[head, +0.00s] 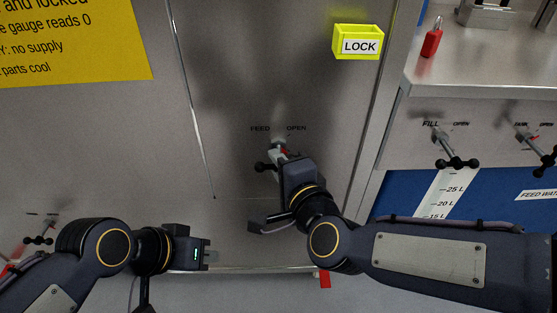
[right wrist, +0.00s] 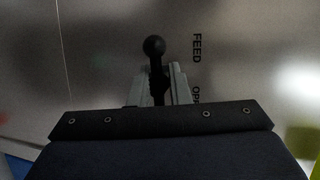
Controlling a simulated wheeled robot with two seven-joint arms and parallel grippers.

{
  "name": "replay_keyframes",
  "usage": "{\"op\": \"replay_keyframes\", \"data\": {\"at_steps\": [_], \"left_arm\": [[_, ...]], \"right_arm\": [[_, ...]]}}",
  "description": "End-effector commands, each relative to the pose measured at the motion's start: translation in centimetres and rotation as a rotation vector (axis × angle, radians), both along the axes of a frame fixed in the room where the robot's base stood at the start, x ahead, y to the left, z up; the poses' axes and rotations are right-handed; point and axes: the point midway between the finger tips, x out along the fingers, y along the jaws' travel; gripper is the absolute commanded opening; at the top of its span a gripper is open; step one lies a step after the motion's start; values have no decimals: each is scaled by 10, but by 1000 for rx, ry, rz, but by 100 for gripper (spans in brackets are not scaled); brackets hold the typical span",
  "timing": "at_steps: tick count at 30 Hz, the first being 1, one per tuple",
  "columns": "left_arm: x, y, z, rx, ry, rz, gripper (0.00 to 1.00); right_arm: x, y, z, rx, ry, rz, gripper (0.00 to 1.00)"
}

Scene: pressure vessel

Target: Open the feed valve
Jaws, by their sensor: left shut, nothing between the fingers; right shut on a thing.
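The feed valve (head: 263,167) is on the grey panel below the printed words FEED and OPEN. One black ball end of its handle sticks out to the left of my right gripper (head: 278,153). The right gripper is shut on the handle, and its wrist hides most of the valve. In the right wrist view the handle's black ball and stem (right wrist: 154,50) stand between the two grey fingers (right wrist: 160,85), with FEED lettering to the right. My left gripper (head: 212,256) is shut and empty, low in front of the panel, apart from the valve.
A yellow LOCK box (head: 358,42) is on the panel at upper right. A red padlock (head: 432,40) stands on the shelf (head: 480,83). The FILL valve (head: 455,160) and tank valve (head: 540,150) are at right. Another valve (head: 40,238) is at lower left.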

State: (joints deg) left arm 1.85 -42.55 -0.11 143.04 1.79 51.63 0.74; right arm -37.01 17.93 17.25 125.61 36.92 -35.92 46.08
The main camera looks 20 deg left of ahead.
Motion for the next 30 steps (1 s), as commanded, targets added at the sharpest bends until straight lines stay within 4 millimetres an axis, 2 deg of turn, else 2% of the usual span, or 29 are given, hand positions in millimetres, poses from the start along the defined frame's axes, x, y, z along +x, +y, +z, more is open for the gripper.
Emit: {"op": "replay_keyframes", "data": {"at_steps": [1,15,30], "left_arm": [[0,0,10,0,0,0,0],[0,0,87,0,0,0,0],[0,0,161,0,0,0,0]], "right_arm": [[-1,-1,-1,-29,10,2,0],[-3,-1,0,-413,-95,5,0],[-2,-3,-1,-870,-230,3,0]]}}
